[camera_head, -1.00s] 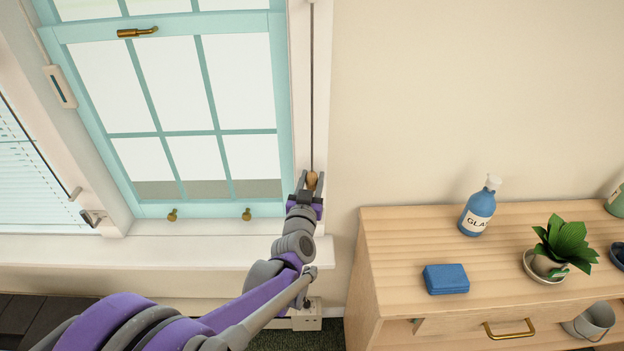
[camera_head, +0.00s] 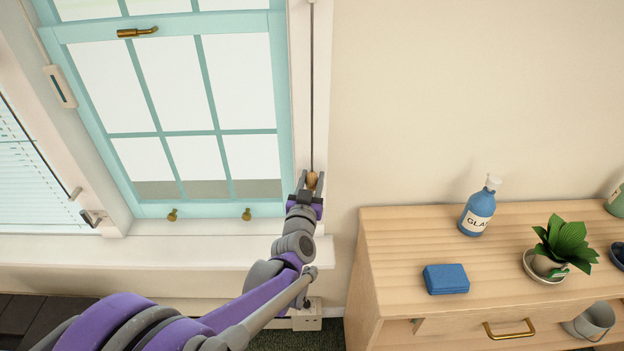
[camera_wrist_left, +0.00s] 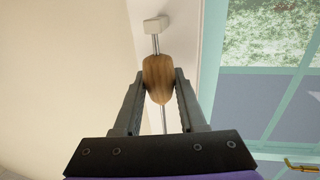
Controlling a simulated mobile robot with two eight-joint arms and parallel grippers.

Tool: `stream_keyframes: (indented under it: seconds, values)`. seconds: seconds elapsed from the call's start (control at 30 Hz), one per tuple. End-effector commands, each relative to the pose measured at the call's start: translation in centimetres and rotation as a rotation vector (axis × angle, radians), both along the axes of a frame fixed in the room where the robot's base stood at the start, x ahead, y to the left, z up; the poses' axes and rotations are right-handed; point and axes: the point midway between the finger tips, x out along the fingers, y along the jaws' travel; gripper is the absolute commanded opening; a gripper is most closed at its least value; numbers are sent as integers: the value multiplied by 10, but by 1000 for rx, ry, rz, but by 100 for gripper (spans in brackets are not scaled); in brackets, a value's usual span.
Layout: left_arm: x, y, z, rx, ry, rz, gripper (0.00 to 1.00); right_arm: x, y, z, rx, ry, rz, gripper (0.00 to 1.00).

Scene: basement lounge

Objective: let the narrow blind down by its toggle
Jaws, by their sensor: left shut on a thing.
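The wooden toggle (camera_head: 312,180) hangs on a thin dark cord (camera_head: 312,90) along the right side of the window frame. My left gripper (camera_head: 308,182) is shut on the toggle, low beside the window. In the left wrist view the toggle (camera_wrist_left: 158,78) is a brown wooden oval between the two fingers (camera_wrist_left: 158,95). A thin rod or cord passes through it, with a small pale block (camera_wrist_left: 156,25) at its far end. The narrow blind itself cannot be made out over the turquoise window (camera_head: 190,110). My right gripper is not in view.
A wooden cabinet (camera_head: 400,250) stands on the right, with a blue bottle (camera_head: 478,208), a blue sponge (camera_head: 446,279) and a potted plant (camera_head: 562,243). The white sill (camera_head: 180,250) runs below the window. Another blind (camera_head: 35,185) shows at the left. The wall right of the cord is bare.

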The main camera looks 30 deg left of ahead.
Motion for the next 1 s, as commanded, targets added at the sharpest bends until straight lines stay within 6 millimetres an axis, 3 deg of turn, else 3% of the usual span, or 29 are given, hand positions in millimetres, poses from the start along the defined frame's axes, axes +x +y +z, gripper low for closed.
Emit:
stream_keyframes:
  seconds: [0.27, 0.47, 0.67, 1.0]
  values:
    - [0, 0, 1, 0, 0, 0, 0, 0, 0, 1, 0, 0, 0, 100]
    - [0, 0, 22, 0, -1, 0, 0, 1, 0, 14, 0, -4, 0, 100]
    - [0, 0, 75, 1, -3, 0, 0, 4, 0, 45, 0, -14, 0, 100]
    - [1, 0, 196, 0, -5, 1, 0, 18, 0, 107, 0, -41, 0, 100]
